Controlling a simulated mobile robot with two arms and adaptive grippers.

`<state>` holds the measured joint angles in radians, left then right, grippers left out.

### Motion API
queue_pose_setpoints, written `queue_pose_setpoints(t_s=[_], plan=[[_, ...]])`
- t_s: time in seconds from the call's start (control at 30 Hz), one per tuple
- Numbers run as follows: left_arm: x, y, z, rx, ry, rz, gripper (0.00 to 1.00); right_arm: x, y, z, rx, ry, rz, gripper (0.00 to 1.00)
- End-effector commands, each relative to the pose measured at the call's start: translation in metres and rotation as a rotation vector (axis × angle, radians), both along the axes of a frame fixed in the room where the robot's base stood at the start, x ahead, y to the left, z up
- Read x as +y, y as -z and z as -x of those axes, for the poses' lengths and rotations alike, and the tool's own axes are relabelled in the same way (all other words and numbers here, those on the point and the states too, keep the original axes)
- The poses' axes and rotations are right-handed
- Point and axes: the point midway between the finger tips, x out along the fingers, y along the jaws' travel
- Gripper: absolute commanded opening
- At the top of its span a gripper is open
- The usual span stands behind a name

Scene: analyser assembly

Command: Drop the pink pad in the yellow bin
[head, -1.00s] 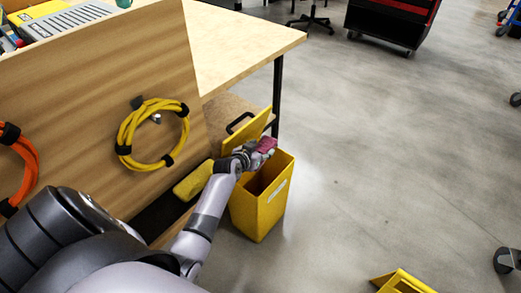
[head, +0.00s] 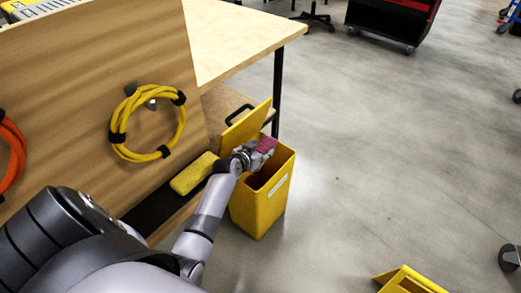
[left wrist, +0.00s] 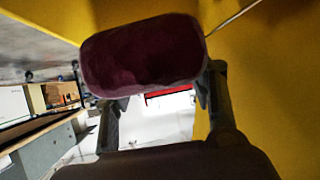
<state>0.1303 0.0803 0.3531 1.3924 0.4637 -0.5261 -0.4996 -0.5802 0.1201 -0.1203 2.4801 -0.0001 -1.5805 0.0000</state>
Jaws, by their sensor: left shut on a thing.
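The pink pad (head: 266,144) is in my left gripper (head: 256,150), which is shut on it. In the left wrist view the pad (left wrist: 145,55) looks dark red and spans across the two fingers (left wrist: 158,100). The yellow bin (head: 262,208) stands on the floor beside the workbench, its lid (head: 246,126) raised at the back. The gripper and pad are over the bin's open mouth, at its back left part. Yellow bin surface (left wrist: 265,85) fills the right of the left wrist view. The bin's bottom is hidden. My right gripper is not in view.
The wooden bench panel (head: 70,110) with a coiled yellow cable (head: 120,140) stands left of my arm. A yellow sponge-like block (head: 193,173) lies on a low ledge beside the bin. A yellow floor sign (head: 408,281) is at the lower right. The floor right of the bin is clear.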

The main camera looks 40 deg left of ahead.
Motion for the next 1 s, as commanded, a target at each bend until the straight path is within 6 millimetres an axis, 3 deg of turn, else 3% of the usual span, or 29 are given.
queue_pose_setpoints(t_s=[0.2, 0.23, 0.57, 1.0], plan=[[0.0000, -0.0004, -0.0002, -0.001, 0.000, 0.000, 0.19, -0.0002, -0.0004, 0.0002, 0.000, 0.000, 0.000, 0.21], [0.0000, -0.0004, -0.0002, -0.001, 0.000, 0.000, 0.52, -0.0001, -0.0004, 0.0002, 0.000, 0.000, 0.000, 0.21], [0.0001, -0.0002, -0.0001, 0.000, 0.000, 0.000, 0.74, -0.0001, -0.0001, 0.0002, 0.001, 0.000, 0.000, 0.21], [-0.0005, -0.0022, 0.0062, 0.001, 0.000, 0.000, 0.74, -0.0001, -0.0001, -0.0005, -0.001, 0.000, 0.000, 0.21]])
